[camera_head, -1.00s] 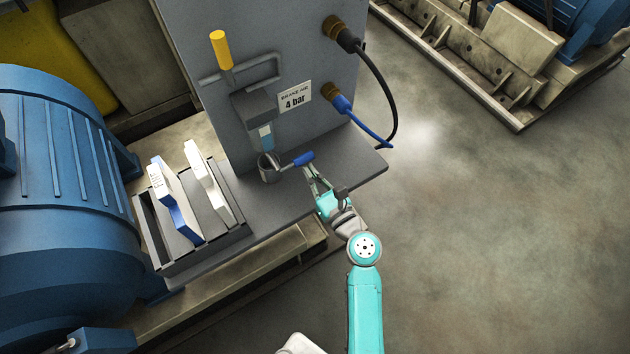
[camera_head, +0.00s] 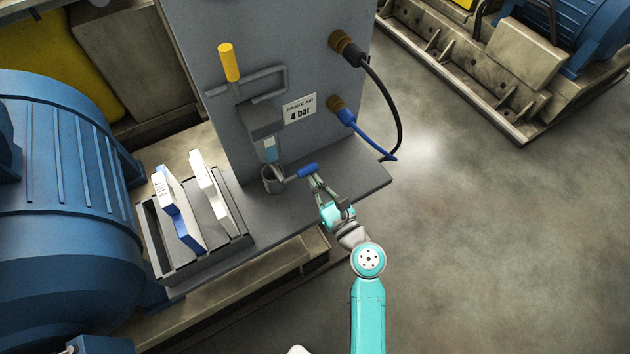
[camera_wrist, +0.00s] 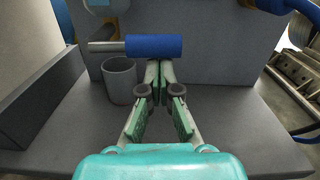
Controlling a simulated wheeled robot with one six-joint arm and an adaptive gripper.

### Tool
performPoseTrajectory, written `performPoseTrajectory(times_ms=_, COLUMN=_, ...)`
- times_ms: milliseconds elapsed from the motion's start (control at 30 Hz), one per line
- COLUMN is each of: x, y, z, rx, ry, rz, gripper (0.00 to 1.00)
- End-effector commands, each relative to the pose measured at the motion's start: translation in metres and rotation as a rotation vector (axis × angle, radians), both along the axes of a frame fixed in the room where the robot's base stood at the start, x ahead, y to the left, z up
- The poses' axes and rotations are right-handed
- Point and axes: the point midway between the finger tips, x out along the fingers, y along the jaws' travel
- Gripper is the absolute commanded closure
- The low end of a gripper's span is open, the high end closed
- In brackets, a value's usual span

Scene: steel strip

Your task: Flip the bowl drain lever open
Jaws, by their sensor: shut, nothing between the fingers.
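The bowl drain lever has a blue grip (camera_head: 307,170) on a grey rod and points right from the filter bowl area. In the wrist view the blue grip (camera_wrist: 154,46) lies level across the picture, its rod running left above a grey cup (camera_wrist: 121,82). The cup also shows in the head view (camera_head: 272,181) under the filter bowl (camera_head: 270,149). My gripper (camera_head: 315,181) is shut and empty, its fingertips (camera_wrist: 160,66) just below the blue grip in the picture. I cannot tell whether they touch it.
A grey panel carries a yellow-handled lever (camera_head: 229,62), a "4 bar" sign (camera_head: 299,108) and black and blue hoses (camera_head: 373,143). A tray (camera_head: 170,261) with white and blue parts stands left on the shelf. A blue motor (camera_head: 65,205) is farther left.

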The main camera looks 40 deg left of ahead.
Motion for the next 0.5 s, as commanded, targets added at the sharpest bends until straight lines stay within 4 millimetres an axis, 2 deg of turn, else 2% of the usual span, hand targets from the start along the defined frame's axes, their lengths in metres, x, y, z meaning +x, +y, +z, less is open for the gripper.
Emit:
performPoseTrajectory(times_ms=267, x=0.002, y=-0.001, z=0.010, rx=-0.041, ry=-0.107, rz=0.000, gripper=1.00)
performPoseTrajectory(times_ms=500, x=0.003, y=-0.001, z=0.025, rx=-0.121, ry=-0.299, rz=0.000, gripper=1.00)
